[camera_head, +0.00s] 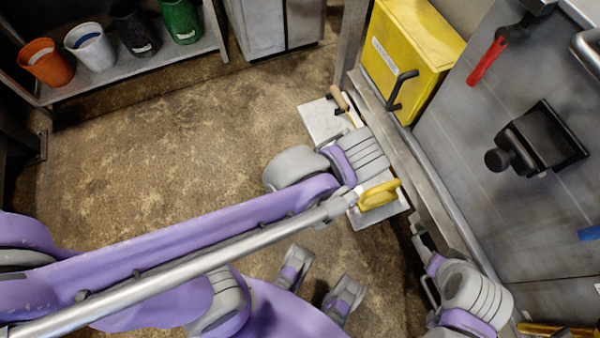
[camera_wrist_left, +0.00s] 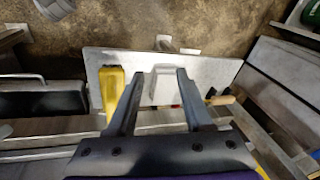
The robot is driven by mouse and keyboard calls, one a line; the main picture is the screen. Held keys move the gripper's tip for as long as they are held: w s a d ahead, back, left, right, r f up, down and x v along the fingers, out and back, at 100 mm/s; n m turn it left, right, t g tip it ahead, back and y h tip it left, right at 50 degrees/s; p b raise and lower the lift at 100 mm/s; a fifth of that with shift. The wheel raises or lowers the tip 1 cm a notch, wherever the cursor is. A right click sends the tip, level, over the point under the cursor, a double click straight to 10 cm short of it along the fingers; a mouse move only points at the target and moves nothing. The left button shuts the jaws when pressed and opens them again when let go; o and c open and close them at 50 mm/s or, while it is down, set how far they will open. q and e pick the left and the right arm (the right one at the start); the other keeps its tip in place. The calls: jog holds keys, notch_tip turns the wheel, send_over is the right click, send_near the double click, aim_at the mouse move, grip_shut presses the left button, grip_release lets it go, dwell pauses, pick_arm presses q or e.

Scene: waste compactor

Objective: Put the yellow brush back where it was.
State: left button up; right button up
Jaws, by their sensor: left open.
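The yellow brush (camera_head: 378,195) rests on the near part of a pale grey tray (camera_head: 365,217). In the left wrist view the brush (camera_wrist_left: 111,90) is on the same tray (camera_wrist_left: 215,65), just left of and outside my left gripper's fingers. My left gripper (camera_wrist_left: 158,74) is open over the tray; a pale grey block-like thing (camera_wrist_left: 162,86) shows between the fingers, and I cannot tell if they touch it. In the head view my own wrist covers these fingers. My right gripper (camera_head: 426,262) is low at the right, apart from the brush; its jaws are unclear.
A wooden-handled tool (camera_head: 340,98) lies at the tray's far end. A yellow box (camera_head: 408,50) and the grey machine (camera_head: 490,110) with a red lever (camera_head: 486,62) stand along the right. A shelf (camera_head: 130,70) holds several cups. The floor (camera_head: 160,145) at left is clear.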

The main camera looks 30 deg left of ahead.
pick_arm(q)
jog(key=s+a+f+n+t+h, duration=0.2)
jog(key=s+a+n, duration=0.2)
jog(key=a, duration=0.3)
jog(key=shift+s+a+f, duration=0.15)
jog(key=shift+s+a, duration=0.1)
jog(key=shift+a, duration=0.1)
jog(key=shift+d, duration=0.1)
